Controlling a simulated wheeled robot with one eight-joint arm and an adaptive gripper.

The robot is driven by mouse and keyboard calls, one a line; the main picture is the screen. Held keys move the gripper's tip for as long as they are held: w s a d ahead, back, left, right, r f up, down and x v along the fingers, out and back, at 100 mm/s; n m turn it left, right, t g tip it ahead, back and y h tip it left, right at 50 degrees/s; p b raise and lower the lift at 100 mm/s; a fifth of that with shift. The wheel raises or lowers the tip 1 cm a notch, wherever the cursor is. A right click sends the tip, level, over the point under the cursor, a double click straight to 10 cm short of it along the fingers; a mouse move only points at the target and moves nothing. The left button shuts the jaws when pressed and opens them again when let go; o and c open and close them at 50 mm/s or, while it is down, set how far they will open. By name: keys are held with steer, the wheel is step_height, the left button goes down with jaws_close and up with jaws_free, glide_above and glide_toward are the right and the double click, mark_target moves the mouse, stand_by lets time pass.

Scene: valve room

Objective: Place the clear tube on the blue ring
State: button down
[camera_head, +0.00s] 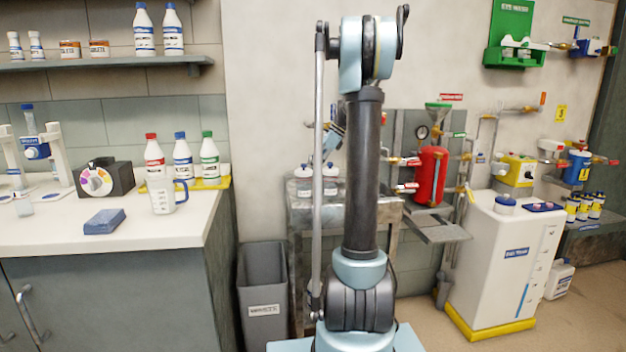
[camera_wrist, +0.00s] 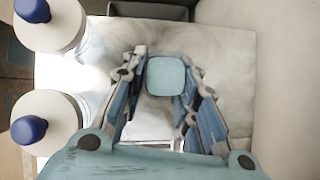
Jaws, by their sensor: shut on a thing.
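In the wrist view my gripper (camera_wrist: 166,80) has its two fingers closed around a pale blue, rounded-square thing (camera_wrist: 166,76). It may be the end of the clear tube; its length is hidden from this angle. The gripper is over a pale metal surface (camera_wrist: 225,75), to the right of two white bottles with blue caps. In the head view my arm's upright link hides most of the gripper; a blue-grey part of it (camera_head: 334,128) shows left of the link. I cannot pick out the blue ring for certain in either view.
Two blue-capped bottles (camera_wrist: 32,118) stand close left of my gripper. In the head view they stand on a metal bench (camera_head: 298,212). A grey bin (camera_head: 262,285) is left of it. A red tank (camera_head: 431,175) and white cabinet (camera_head: 505,265) are at right.

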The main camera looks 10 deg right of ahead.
steer(key=shift+f, duration=2.4)
steer(key=c, duration=1.2)
jaws_free()
steer(key=shift+f, duration=0.1)
steer(key=shift+c, duration=0.2)
